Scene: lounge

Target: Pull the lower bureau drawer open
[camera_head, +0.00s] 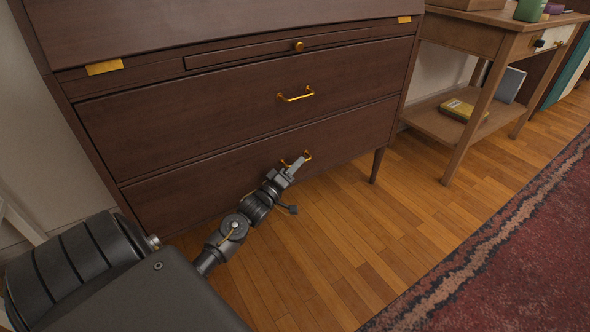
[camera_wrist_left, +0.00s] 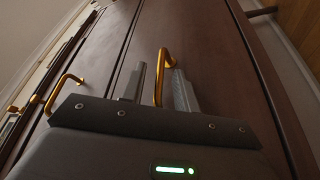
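The dark wood bureau (camera_head: 240,60) fills the left and middle of the head view. Its lower drawer (camera_head: 205,188) looks flush with the front. The lower drawer's brass handle (camera_head: 308,155) is partly hidden by my left gripper (camera_head: 296,165). In the left wrist view, the handle (camera_wrist_left: 164,58) stands between the two grey fingers of this gripper (camera_wrist_left: 159,84). The fingers are apart, with a gap on the left side of the handle; whether the right finger touches it I cannot tell. My right gripper is not in view.
The upper drawer handle (camera_head: 295,95) sits above, on a shut drawer. A wooden side table (camera_head: 463,38) with a low shelf stands to the right. Wood floor (camera_head: 350,225) lies clear before the bureau, with a red rug (camera_head: 500,270) at the right.

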